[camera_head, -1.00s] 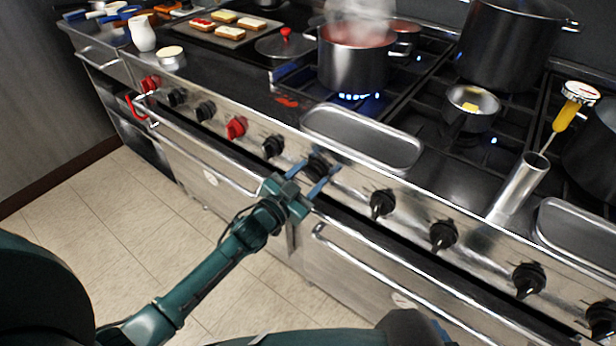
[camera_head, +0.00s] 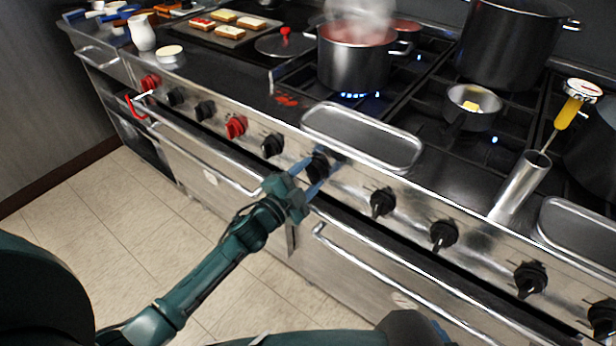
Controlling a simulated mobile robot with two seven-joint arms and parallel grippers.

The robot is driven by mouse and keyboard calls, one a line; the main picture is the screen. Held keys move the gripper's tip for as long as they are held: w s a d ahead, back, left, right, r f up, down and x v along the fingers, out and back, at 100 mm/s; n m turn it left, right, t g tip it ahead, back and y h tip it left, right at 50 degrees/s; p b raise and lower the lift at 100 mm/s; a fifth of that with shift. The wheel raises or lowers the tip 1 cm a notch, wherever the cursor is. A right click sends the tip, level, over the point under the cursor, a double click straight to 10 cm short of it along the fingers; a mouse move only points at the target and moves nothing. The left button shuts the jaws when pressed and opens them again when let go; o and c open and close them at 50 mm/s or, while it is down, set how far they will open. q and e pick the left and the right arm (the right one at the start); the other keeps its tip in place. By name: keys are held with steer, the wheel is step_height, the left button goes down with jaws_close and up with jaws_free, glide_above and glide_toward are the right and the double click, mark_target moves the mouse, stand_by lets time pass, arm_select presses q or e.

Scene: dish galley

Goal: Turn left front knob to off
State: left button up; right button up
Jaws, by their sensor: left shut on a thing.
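The stove front carries a row of black and red knobs. My left gripper (camera_head: 309,175) is at a black knob (camera_head: 318,164) below the long metal tray, with its blue fingers on either side of the knob, shut on it. The fingers hide part of that knob, so its pointer is hard to read. More black knobs are to the right, one (camera_head: 383,203) being the nearest, and another black knob (camera_head: 272,145) is to the left. A red knob (camera_head: 236,127) is further left. My right gripper does not show.
A steaming pot (camera_head: 353,62) stands over blue flames. A small pan (camera_head: 472,106) holds a yellow piece. A metal tray (camera_head: 365,139) lies along the front edge. Oven handles (camera_head: 400,275) run below the knobs. A metal cylinder (camera_head: 521,187) stands at the right.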

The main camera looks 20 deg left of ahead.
arm_select(q)
steer(key=m+b, duration=0.1)
steer(key=m, duration=0.5)
steer(key=shift+m, duration=0.3)
stand_by(0.5)
steer(key=o, duration=1)
steer(key=b+v, duration=0.1)
steer(key=v, duration=1.2)
steer(key=shift+s, duration=0.1)
